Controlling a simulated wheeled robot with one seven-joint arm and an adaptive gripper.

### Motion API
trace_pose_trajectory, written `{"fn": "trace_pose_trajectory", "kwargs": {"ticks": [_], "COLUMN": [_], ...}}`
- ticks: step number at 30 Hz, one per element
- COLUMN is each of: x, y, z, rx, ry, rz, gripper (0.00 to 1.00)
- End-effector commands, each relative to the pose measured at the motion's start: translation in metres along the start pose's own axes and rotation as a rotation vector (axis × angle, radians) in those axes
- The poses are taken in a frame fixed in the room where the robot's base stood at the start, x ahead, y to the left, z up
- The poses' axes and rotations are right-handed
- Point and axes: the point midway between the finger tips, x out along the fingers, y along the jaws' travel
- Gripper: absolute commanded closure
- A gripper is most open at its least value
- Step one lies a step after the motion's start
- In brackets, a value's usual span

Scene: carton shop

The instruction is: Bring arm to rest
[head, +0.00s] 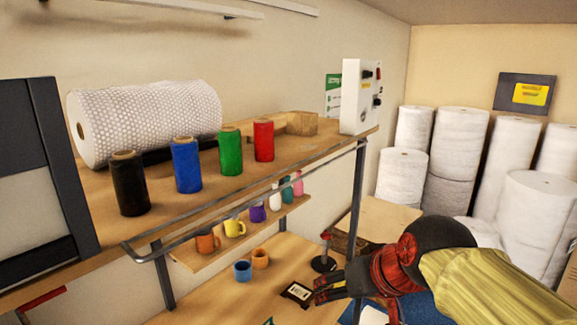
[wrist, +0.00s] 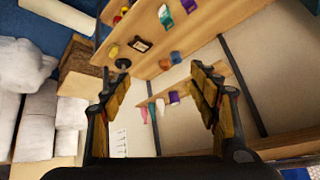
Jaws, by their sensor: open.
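My gripper (head: 325,285) is at the lower right of the head view, in front of the workbench (head: 215,309). My arm comes in from the right edge. In the wrist view my gripper (wrist: 163,85) has its two fingers wide apart. Nothing is held between them. Beyond the fingers, the wrist view shows the bench and its lower shelf, tilted, with small mugs and bottles on them. A small dark-framed card (head: 299,292) lies on the bench, close to the fingertips in the head view. I cannot tell whether they touch.
The upper shelf (head: 230,184) holds a bubble-wrap roll (head: 150,115), several coloured spools and a control box (head: 361,97). A metal post (head: 357,205) stands left of my arm. Mugs (head: 242,271) sit on the bench. White rolls (head: 455,145) fill the right corner.

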Motion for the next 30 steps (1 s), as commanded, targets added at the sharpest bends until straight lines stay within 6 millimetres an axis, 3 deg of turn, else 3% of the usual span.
{"fn": "trace_pose_trajectory", "kwargs": {"ticks": [1, 6, 12, 15, 19, 30], "x": [0.02, 0.055, 0.091, 0.107, 0.12, 0.126], "y": [0.012, 0.045, 0.075, 0.086, 0.092, 0.096], "z": [0.041, 0.147, 0.248, 0.283, 0.306, 0.311], "rx": [0.014, 0.05, 0.059, 0.057, 0.065, 0.074], "ry": [-0.034, -0.131, -0.193, -0.195, -0.174, -0.149], "rz": [0.024, 0.102, 0.173, 0.195, 0.204, 0.211], "gripper": [0.4, 0.4, 0.4, 0.4, 0.4, 0.4]}}
